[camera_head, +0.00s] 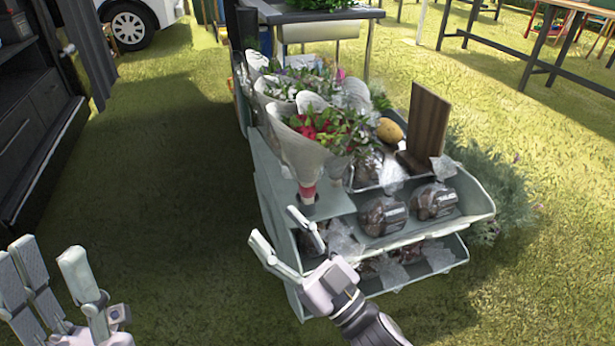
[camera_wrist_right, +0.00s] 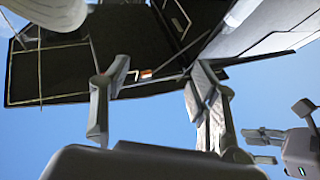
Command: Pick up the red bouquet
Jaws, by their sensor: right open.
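The red bouquet (camera_head: 303,155) stands upright in the front left holder of a pale green display stand (camera_head: 285,215). It has red flowers and green leaves in a white paper cone with a red band near the bottom. My right gripper (camera_head: 274,223) is open and empty, below and left of the bouquet's base, apart from it. The right wrist view shows its two spread fingers (camera_wrist_right: 150,92) with nothing between them; I cannot make out the bouquet there. My left gripper (camera_head: 55,258) is at the bottom left, open and empty, far from the stand.
Other wrapped bouquets (camera_head: 270,90) stand close behind the red one. Bagged goods (camera_head: 383,215), a yellow fruit (camera_head: 390,131) and a wooden board (camera_head: 428,120) are to its right. A dark cabinet (camera_head: 40,130) stands at left. The grass between is clear.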

